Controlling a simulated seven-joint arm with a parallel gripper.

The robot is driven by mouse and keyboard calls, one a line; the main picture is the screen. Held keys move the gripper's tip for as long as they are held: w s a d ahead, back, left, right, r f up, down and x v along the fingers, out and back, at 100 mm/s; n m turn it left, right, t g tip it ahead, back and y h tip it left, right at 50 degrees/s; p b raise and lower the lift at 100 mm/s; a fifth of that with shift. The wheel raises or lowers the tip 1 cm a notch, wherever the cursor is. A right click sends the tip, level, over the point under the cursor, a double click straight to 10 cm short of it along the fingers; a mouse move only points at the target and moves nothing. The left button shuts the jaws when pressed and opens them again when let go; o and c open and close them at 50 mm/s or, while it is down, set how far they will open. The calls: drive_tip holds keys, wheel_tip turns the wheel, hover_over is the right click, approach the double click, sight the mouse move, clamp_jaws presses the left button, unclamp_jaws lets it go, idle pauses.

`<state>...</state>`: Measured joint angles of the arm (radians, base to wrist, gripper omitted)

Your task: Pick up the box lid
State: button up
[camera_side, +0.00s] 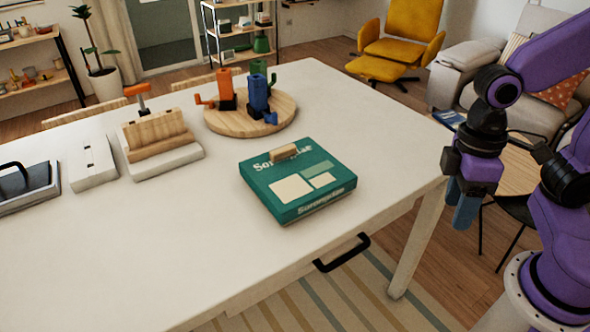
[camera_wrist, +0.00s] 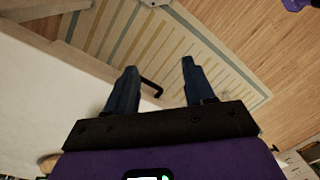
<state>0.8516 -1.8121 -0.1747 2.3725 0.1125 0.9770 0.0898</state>
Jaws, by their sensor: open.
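The box is a flat green box on the white table, and its green lid (camera_side: 310,172) has pale patches, lettering and a small wooden handle (camera_side: 284,152) on top. The lid sits on the box. My gripper (camera_side: 465,212) is off the right edge of the table, pointing down, well apart from the box. In the wrist view, the two blue fingers of my gripper (camera_wrist: 155,85) are spread with nothing between them. The box does not show in the wrist view.
A round wooden board (camera_side: 225,122) with orange, blue and green items stands behind the box. A white block with a wooden piece (camera_side: 160,150) is to the left. A black drawer handle (camera_side: 342,253) sticks out in front. The table's front area is clear.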

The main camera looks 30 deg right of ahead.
drive_tip(key=w+a+m+g+y, duration=0.25)
drive_tip(key=w+a+m, duration=0.25)
drive_tip(key=w+m, duration=0.4)
drive_tip(key=m+t+y, duration=0.4)
drive_tip(key=m+y, duration=0.7)
drive_tip(key=m, duration=0.7)
approach(286, 147)
drive_tip(key=shift+h, duration=0.25)
drive_tip(key=x, duration=0.9)
drive_tip(key=shift+a+r, duration=0.1)
drive_tip(key=shift+a, duration=0.25)
clamp_jaws()
